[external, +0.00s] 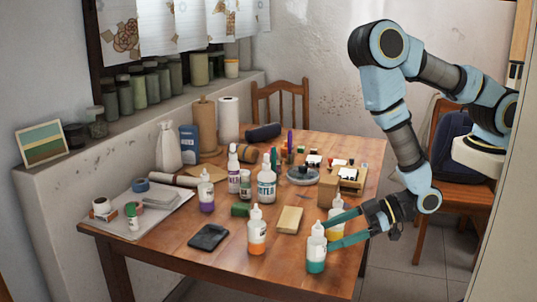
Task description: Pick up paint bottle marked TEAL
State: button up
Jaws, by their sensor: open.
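A white-topped bottle with teal paint at its base (316,262) stands upright near the front right edge of the table; I cannot read its label. My gripper (326,236) reaches in from the right, low over the table, with its two teal fingers apart. The fingertips are at the right side of the teal bottle's upper part; I cannot tell whether they touch it or how far they reach around it.
A bottle with orange paint (257,237) stands left of the teal one. A tan block (290,220) lies between and behind them. A dark flat pad (209,237) lies at the front. More bottles, including a large white one (266,182), crowd the middle of the wooden table (190,262).

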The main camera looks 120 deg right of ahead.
aim_at(322, 238)
jog(key=p+x, duration=0.1)
jog(key=x, duration=0.2)
jog(key=shift+w+p, duration=0.1)
jog(key=shift+p, duration=0.2)
jog(key=shift+f+p+x, duration=0.2)
jog(key=shift+p+x, duration=0.4)
jog(key=shift+x, duration=0.6)
jog(key=shift+f+p+x, duration=0.2)
jog(key=shift+p+x, duration=0.4)
jog(key=shift+x, duration=0.6)
jog(key=shift+a, duration=0.1)
jog(key=shift+c, duration=0.3)
grip_shut()
